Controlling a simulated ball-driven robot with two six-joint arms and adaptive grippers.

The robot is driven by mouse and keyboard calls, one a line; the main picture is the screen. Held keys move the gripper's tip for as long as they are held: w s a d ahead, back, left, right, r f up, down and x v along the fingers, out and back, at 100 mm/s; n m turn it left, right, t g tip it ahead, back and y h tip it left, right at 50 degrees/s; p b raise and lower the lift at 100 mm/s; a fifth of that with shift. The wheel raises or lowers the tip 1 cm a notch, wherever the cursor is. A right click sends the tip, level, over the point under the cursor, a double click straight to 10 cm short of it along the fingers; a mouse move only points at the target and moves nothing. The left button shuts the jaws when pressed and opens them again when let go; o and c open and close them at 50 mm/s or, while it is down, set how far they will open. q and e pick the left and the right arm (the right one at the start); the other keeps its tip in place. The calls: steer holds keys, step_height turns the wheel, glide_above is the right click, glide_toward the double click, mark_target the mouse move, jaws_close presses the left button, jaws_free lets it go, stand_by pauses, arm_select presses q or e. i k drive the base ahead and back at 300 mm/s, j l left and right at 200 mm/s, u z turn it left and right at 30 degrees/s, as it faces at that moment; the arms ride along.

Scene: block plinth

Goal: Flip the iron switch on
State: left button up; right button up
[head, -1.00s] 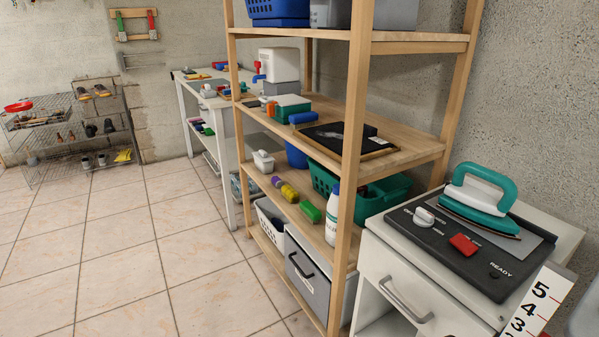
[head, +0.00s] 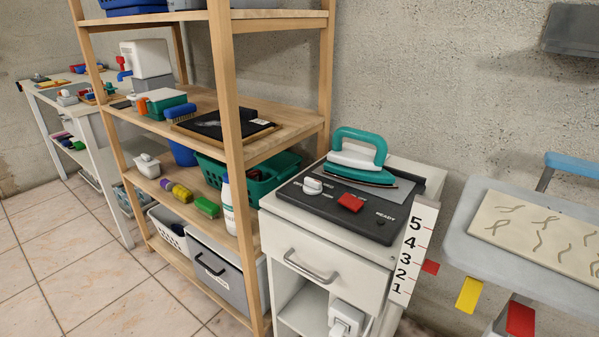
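The iron (head: 361,157), teal with a white body, rests on a grey plate on the black control panel (head: 372,222) atop a white cabinet (head: 322,239). A red rocker switch (head: 350,202) sits on the panel in front of the iron; I cannot tell which way it is tipped. A white knob (head: 312,186) is to its left, and the word READY is printed to its right. Neither of my grippers shows in the head view.
A wooden shelf (head: 230,137) loaded with boxes and bottles stands close left of the cabinet. A white number scale (head: 413,250) hangs at the cabinet's right front corner. A grey table (head: 459,221) with a patterned board (head: 538,231) is at right. Tiled floor (head: 78,254) is clear at lower left.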

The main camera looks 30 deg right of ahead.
mark_target(353, 203)
steer(key=z, duration=1.2)
steer(key=l+u, duration=0.2)
steer(key=j, duration=0.1)
